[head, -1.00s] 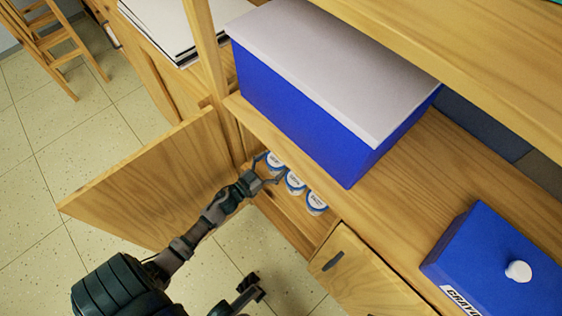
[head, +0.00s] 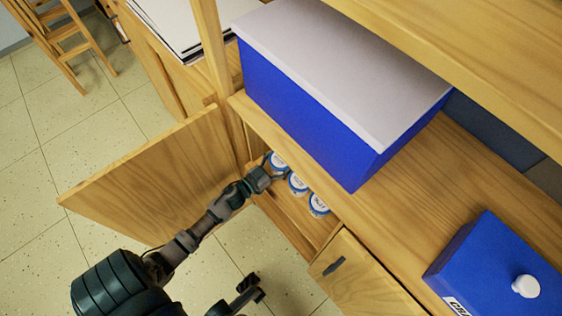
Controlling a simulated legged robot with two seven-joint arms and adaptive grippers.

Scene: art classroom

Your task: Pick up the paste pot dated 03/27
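Three small round paste pots with white labelled lids and blue rims stand in a row inside the open cupboard compartment: the back left pot (head: 279,160), the middle pot (head: 298,182) and the front right pot (head: 319,204). Their dates are too small to read. My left gripper (head: 277,168) reaches into the compartment with its fingers spread at the back left pot, one finger on either side. I cannot tell whether the fingers touch it.
An open wooden door (head: 150,180) stands left of my arm. A large blue box with a pale lid (head: 320,110) sits on the counter above the pots. A closed cupboard door (head: 365,280) is to the right.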

